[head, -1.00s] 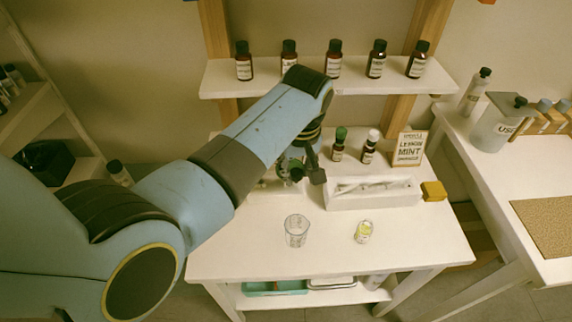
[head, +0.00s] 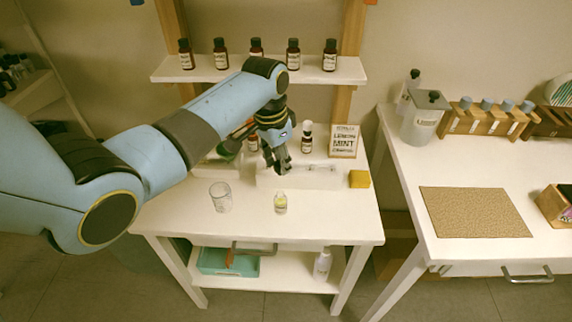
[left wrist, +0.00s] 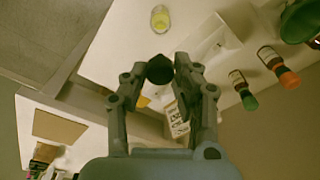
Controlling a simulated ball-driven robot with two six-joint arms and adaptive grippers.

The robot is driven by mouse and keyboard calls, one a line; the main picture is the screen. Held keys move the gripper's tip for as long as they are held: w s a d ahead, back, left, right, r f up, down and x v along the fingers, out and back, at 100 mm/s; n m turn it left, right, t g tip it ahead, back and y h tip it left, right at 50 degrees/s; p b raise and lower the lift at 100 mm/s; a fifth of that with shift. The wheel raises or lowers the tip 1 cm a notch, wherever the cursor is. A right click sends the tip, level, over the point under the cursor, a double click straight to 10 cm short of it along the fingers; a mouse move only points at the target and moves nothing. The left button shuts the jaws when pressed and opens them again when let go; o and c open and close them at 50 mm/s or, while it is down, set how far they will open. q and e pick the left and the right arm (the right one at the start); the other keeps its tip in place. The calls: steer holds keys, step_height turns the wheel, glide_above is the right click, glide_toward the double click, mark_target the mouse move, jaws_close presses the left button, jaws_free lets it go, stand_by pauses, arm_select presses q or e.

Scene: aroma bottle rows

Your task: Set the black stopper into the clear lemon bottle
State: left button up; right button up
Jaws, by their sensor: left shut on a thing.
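The clear lemon bottle (head: 280,203), small with pale yellow liquid, stands upright on the white table. It also shows at the top of the left wrist view (left wrist: 160,19). My left gripper (head: 280,167) is in the air behind the bottle, over the left part of the white tray, apart from the bottle. In the left wrist view its fingers are closed on the dark round black stopper (left wrist: 159,69). The stopper's lower part is hard to see, and in the head view it cannot be made out clearly. My right gripper does not show.
A glass beaker (head: 221,197) stands left of the bottle. Behind are the white tray (head: 325,178), a yellow block (head: 359,179), a lemon mint sign (head: 343,141) and dark bottles, one (head: 307,138) with a white cap. The table front is clear.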

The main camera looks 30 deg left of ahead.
mark_target(279, 174)
arm_select(q)
steer(key=shift+a, duration=0.15)
steer(key=shift+f, duration=0.25)
steer(key=shift+f+b, duration=0.6)
steer(key=shift+f, duration=0.05)
steer(key=shift+f+b, duration=1.2)
steer(key=shift+f, duration=0.85)
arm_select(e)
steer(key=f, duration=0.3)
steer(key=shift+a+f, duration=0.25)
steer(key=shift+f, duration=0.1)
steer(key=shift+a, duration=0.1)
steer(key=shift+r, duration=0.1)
